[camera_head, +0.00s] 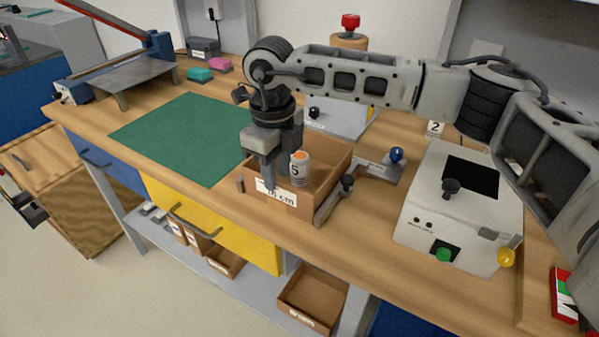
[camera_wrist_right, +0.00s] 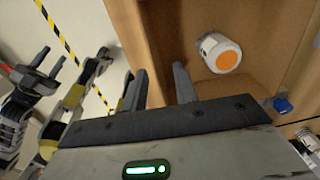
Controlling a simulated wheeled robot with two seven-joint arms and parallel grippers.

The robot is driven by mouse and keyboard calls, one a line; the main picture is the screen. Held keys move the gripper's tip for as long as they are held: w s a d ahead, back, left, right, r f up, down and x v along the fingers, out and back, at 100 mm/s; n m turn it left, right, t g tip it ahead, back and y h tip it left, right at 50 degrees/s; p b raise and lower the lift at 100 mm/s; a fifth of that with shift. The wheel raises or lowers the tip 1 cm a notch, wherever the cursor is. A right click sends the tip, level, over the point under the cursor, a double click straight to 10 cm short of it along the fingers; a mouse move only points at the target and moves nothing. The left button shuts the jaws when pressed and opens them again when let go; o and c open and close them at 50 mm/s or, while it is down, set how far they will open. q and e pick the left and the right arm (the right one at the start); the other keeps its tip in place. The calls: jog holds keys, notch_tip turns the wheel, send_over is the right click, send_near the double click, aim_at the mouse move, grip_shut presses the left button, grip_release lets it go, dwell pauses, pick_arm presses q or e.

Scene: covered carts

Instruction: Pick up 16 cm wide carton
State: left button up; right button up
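The carton (camera_head: 334,179) is an open-topped brown box with a "16 cm" label on its front wall, standing on the wooden workbench. A white bottle with an orange cap (camera_head: 300,167), marked 5, stands inside it; it also shows in the right wrist view (camera_wrist_right: 220,53). My right gripper (camera_head: 281,165) points down at the carton's near left wall. In the right wrist view its fingers (camera_wrist_right: 159,86) are apart, with the carton wall between them; contact cannot be told. My left gripper (camera_wrist_right: 45,70) appears at the left of that view, fingers apart and empty.
A green mat (camera_head: 185,135) lies left of the carton. A grey box device (camera_head: 460,205) with buttons stands to the right, and a metal fixture with a blue knob (camera_head: 397,154) stands nearer the carton. Smaller cartons (camera_head: 312,298) sit on the shelf below.

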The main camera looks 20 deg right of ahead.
aim_at(278, 206)
jog(key=f, duration=0.2)
jog(key=f+p, duration=0.1)
jog(key=f, duration=0.2)
jog(key=shift+s+a+f, duration=0.15)
jog(key=shift+a, duration=0.05)
grip_shut()
